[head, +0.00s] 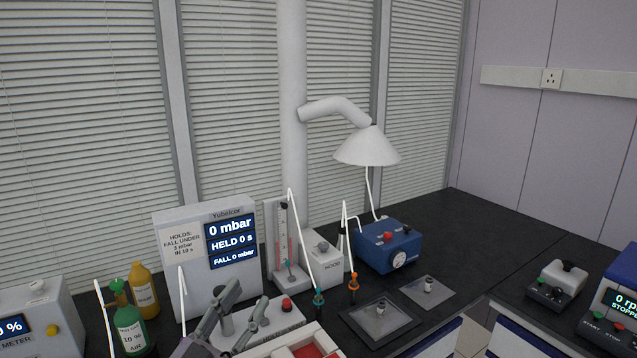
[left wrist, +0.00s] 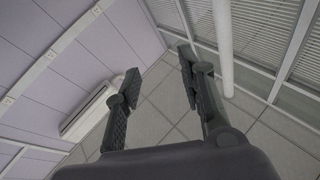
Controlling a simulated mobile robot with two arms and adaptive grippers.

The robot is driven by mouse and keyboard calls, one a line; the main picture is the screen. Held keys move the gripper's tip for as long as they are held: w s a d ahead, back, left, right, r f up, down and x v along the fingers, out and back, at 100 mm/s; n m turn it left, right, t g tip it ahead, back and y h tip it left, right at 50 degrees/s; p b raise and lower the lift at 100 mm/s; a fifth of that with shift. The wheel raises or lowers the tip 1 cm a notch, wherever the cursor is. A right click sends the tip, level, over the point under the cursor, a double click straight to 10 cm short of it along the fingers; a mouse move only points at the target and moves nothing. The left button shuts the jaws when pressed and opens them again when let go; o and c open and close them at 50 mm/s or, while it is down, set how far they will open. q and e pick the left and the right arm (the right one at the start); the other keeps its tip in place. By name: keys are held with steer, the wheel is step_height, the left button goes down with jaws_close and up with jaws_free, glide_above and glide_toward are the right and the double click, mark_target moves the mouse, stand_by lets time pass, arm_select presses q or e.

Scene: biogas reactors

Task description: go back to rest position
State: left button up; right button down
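My left gripper (head: 244,302) is at the bottom of the head view, in front of the grey pressure display box (head: 190,275). Its two dark fingers point upward and stand apart with nothing between them. In the left wrist view the fingers (left wrist: 160,72) are also spread and empty, with the ceiling and wall behind them. My right gripper is in neither view.
Near the left gripper are a green bottle (head: 129,325), a yellow bottle (head: 144,290) and a red-knobbed block (head: 287,305). A blue pump box (head: 387,247) stands behind metal plates. A white hood (head: 367,147) hangs above. The dark bench (head: 470,225) is clear at back right.

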arm_select(q)
steer(key=s+a+f+n+g+y, duration=0.35)
steer(key=a+f+y, duration=0.2)
steer(key=f, duration=0.25)
steer(key=s+a+f+n+g+y, duration=0.2)
steer(key=a+f+n+y, duration=0.3)
steer(key=f, duration=0.3)
steer(key=s+d+f+m+g, duration=0.1)
steer(key=s+f+g, duration=0.4)
steer(key=s+f, duration=0.45)
steer(key=s+d+f+m+g, duration=0.2)
steer(key=s+f+g, duration=0.4)
steer(key=s, duration=0.7)
step_height(320, 180, down, 25)
steer(key=b, duration=0.1)
steer(key=s+a+f+g, duration=0.1)
steer(key=s+f, duration=0.7)
steer(key=f, duration=0.1)
steer(key=s+a+f+g+b, duration=0.1)
steer(key=s+a+f, duration=0.1)
steer(key=s+f, duration=0.7)
steer(key=shift+s+a+f, duration=0.25)
steer(key=shift+a, duration=0.05)
